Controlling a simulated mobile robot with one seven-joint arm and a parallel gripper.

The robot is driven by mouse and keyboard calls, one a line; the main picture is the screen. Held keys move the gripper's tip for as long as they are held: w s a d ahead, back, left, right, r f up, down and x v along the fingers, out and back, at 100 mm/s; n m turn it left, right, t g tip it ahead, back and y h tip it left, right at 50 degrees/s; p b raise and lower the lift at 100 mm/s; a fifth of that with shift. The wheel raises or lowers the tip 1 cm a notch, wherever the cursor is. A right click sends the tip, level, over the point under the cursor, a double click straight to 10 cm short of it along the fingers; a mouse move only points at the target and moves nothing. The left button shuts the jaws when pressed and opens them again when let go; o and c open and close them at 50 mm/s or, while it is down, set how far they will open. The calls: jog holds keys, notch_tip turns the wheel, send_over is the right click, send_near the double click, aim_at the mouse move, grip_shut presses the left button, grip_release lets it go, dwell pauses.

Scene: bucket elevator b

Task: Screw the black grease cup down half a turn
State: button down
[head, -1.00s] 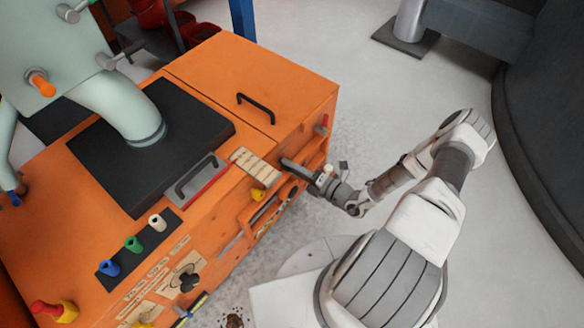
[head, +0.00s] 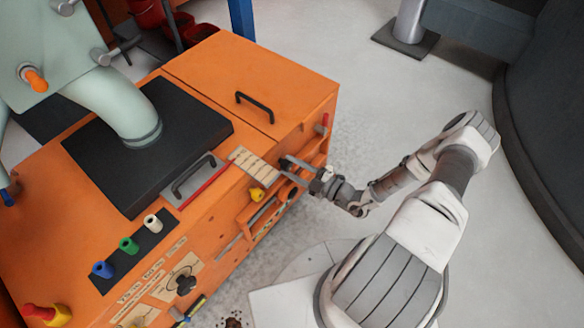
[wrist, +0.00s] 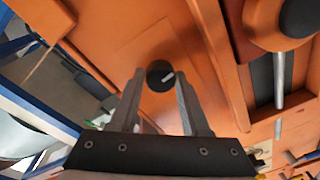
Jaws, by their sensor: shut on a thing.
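The black grease cup (wrist: 159,74) shows in the wrist view as a small round black knob with a pale line on its face. It sits in front of an orange panel, between the two fingertips of my gripper (wrist: 159,82). The fingers are shut on its sides. In the head view my gripper (head: 296,166) reaches the right side of the orange machine (head: 285,85) from the right. There the cup is too small and covered to make out clearly.
A raised orange frame stands right of the cup in the wrist view, with a round orange part (wrist: 270,22) and a metal rod (wrist: 279,80). In the head view, blue, green and white knobs line a black strip (head: 132,248). Open floor lies right of the machine.

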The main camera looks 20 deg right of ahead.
jog(key=shift+m, duration=0.6)
jog(key=shift+c, duration=1.9)
grip_release()
jog(key=shift+s, duration=0.1)
jog(key=p+v, duration=0.3)
jog(key=v, duration=1.4)
jog(key=shift+d+f, duration=0.2)
